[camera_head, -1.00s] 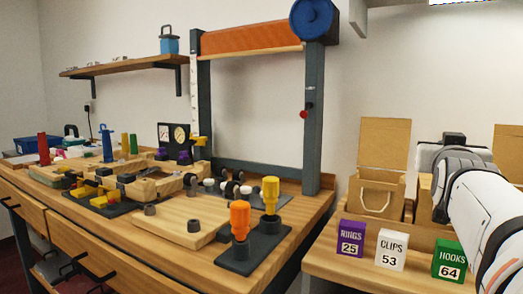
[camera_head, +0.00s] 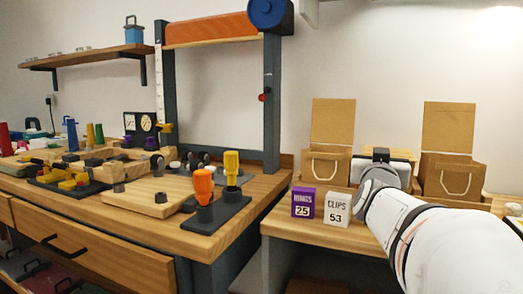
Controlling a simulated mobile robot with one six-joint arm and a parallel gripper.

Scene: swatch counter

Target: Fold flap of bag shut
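Two brown paper bags stand side by side on the wooden counter at the right. The left bag (camera_head: 325,166) has a white rope handle, and its tall flap (camera_head: 333,121) stands upright. The right bag (camera_head: 451,177) also has a rope handle, and its flap (camera_head: 448,127) stands upright too. My white arm reaches in from the lower right, and its end is between the two bags. My gripper's fingers are hidden behind the arm's wrist, so I cannot see whether they are open or touching anything.
A purple RINGS 25 block (camera_head: 303,202) and a white CLIPS 53 block (camera_head: 337,209) stand at the counter's front. The workbench (camera_head: 215,241) at left holds orange and yellow-handled tools, a wooden board (camera_head: 150,197) and a tall frame (camera_head: 272,105).

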